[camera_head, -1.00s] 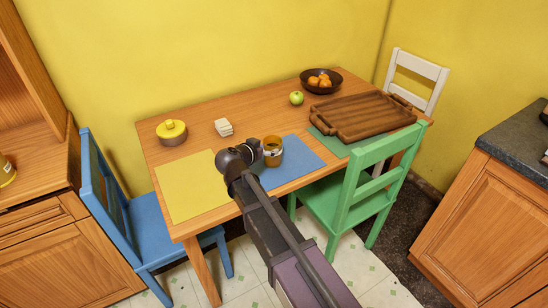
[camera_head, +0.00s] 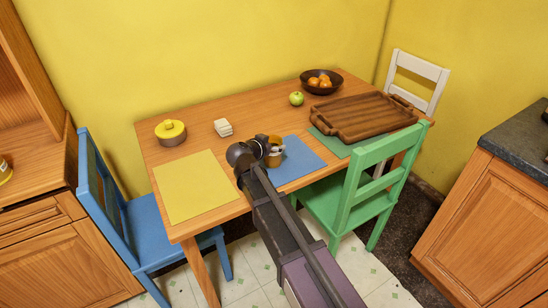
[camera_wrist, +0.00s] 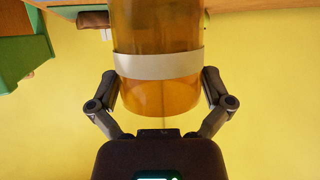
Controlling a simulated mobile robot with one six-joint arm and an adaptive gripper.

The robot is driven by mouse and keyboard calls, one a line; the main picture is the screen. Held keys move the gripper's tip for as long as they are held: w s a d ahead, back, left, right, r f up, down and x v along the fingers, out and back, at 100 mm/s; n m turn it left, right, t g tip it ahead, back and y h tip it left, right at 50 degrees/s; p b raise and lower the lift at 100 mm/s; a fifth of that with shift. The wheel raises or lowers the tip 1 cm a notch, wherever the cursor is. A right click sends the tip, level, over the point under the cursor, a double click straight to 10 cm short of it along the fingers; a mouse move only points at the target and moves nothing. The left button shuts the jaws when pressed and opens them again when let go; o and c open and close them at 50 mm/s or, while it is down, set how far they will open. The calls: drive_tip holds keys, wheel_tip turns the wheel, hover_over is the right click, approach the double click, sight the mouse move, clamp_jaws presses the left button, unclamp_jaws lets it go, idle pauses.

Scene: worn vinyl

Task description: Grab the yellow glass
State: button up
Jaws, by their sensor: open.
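The yellow glass (camera_head: 275,158) is amber and see-through, with a pale band around it. It stands on the blue placemat (camera_head: 302,161) and is partly hidden by my gripper (camera_head: 267,147). In the wrist view, the glass (camera_wrist: 158,95) fills the top middle, upside down to the room. My gripper (camera_wrist: 160,76) is open, with one finger on each side of the glass. The fingers are very close to its sides; I cannot tell whether they touch.
A yellow placemat (camera_head: 192,188) lies to the left. A yellow-lidded pot (camera_head: 171,133), white coasters (camera_head: 223,128), a green apple (camera_head: 296,98), a fruit bowl (camera_head: 321,88) and a wooden tray (camera_head: 363,116) stand farther back. A green chair (camera_head: 352,195) is at the front right.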

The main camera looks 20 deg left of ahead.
drive_tip(key=c, duration=1)
drive_tip(key=shift+r, duration=0.1)
drive_tip(key=s+r+p, duration=0.1)
drive_tip(key=s, duration=0.4)
drive_tip(key=s+d+r+p, duration=0.1)
drive_tip(key=s+r+p, duration=0.1)
drive_tip(key=s, duration=0.3)
drive_tip(key=s+r+p, duration=0.1)
drive_tip(key=s+p, duration=0.1)
drive_tip(key=s, duration=0.4)
drive_tip(key=shift+d+r, duration=0.25)
drive_tip(key=shift+r, duration=0.15)
